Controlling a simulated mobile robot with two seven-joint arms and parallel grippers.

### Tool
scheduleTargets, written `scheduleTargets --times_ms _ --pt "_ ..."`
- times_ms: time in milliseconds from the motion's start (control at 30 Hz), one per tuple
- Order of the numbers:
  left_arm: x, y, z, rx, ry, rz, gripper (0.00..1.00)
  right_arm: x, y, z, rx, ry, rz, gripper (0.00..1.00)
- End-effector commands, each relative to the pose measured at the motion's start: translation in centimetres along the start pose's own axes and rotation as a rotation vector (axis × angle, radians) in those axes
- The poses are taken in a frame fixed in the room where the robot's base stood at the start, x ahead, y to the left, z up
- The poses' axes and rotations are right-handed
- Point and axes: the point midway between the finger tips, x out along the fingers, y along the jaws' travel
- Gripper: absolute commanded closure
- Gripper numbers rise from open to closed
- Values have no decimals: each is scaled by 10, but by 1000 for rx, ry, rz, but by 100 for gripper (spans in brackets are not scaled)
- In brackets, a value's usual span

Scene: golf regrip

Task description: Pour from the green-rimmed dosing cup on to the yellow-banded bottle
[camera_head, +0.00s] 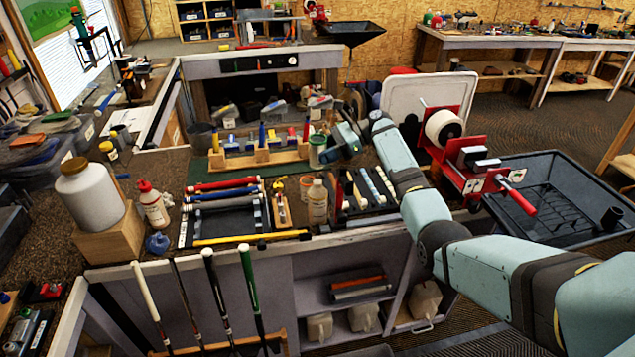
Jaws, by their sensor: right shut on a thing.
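The green-rimmed dosing cup (317,149) is a small pale cup with a green top. It is held upright at my right gripper (329,152), which is shut on it above the back of the bench, in front of the wooden tool rack. The cup's contents cannot be seen. My left gripper is not in view.
A red-capped bottle (152,203) and a large white jug (88,192) on a wooden block stand at the left. A small yellow-topped jar (108,150) is behind them. Trays with grips flank the pale bottle. A wooden rack (262,157) stands behind.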

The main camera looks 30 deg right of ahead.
Motion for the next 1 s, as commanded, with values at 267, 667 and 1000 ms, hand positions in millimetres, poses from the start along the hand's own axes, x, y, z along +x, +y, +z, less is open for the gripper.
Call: scheduleTargets --times_ms 267,667,1000 --pt "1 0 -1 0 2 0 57 -3 0 7 -3 2 -1 75" --pt "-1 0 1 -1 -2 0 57 -16 0 37 -4 2 -2 75" --pt "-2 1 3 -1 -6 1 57 -20 0 46 -2 3 -2 75"
